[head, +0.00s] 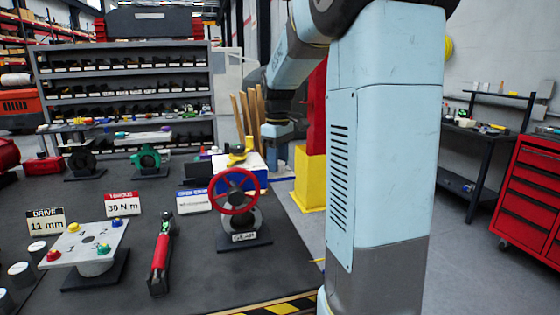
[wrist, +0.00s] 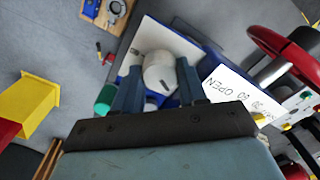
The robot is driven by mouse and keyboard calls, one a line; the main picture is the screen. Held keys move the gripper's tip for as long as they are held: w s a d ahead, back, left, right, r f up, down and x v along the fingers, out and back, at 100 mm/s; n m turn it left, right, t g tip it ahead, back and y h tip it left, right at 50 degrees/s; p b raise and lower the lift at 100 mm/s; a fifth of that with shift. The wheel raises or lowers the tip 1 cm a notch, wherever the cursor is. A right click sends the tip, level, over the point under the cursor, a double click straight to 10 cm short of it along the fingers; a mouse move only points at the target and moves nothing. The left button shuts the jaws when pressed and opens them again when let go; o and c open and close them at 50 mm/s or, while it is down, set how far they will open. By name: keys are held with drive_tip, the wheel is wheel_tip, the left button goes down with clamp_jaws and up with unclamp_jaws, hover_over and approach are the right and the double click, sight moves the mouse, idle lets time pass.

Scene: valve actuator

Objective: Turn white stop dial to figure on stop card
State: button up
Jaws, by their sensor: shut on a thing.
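The white dial (wrist: 160,72) sits over a white-topped blue unit (wrist: 195,48) in the wrist view. My gripper (wrist: 159,88) has one finger on each side of the dial and is shut on it. A white card (wrist: 243,95) beside the unit reads OPEN; its smaller figures are partly cut off and hard to read. In the head view, a blue-headed white card (head: 196,200) stands left of the red handwheel; its figure is too small to read. The white-topped blue unit (head: 262,182) is behind the handwheel there, and I cannot make out the dial.
The red handwheel (head: 236,191) stands close to the unit and also shows in the wrist view (wrist: 284,45). A green knob (wrist: 105,98) is beside my left finger. A yellow post base (head: 309,180) stands right of the unit. A red-handled tool (head: 160,262) lies in front.

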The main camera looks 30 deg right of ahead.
drive_tip(key=shift+s+f+n, duration=0.15)
drive_tip(key=shift+n, duration=0.85)
drive_tip(key=o, duration=1.1)
drive_tip(key=shift+c, duration=0.2)
drive_tip(key=shift+r, duration=0.4)
wheel_tip(320, 180, up, 13)
